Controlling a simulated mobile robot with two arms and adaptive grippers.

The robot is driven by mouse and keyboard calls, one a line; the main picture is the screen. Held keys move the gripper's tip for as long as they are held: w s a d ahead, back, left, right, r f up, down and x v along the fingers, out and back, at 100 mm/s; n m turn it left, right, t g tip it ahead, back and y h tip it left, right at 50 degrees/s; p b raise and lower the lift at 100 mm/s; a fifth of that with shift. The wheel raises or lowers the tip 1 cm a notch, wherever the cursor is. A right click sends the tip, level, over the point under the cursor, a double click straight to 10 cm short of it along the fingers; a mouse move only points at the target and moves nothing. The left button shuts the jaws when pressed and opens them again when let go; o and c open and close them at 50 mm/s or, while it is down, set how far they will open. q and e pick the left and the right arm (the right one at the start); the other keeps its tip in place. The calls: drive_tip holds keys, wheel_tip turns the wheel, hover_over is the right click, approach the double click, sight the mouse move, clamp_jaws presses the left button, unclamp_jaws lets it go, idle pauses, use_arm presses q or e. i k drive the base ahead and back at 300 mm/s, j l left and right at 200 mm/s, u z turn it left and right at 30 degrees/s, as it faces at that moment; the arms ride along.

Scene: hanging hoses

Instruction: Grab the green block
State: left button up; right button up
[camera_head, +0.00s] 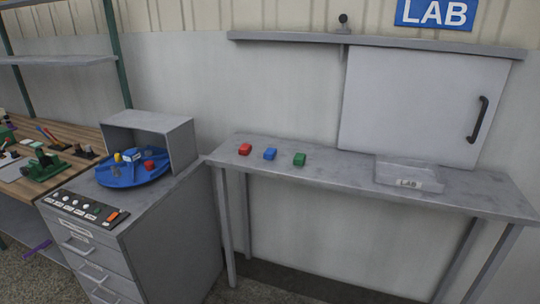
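A small green block (299,159) lies on the grey table (340,172), towards its left half. A blue block (270,153) lies to its left, and a red block (245,149) lies further left. The three blocks are apart from each other in a row. Neither of my grippers shows in the head view.
A drawer cabinet (115,240) with a blue turntable (133,170) stands left. A wooden workbench (60,155) holds tools. The table between green block and tray is clear.

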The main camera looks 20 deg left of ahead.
sight(299, 158)
drive_tip(key=i+l+u, duration=0.2)
drive_tip(key=u, duration=0.3)
drive_tip(key=i+l+u, duration=0.25)
drive_tip(key=u, duration=0.2)
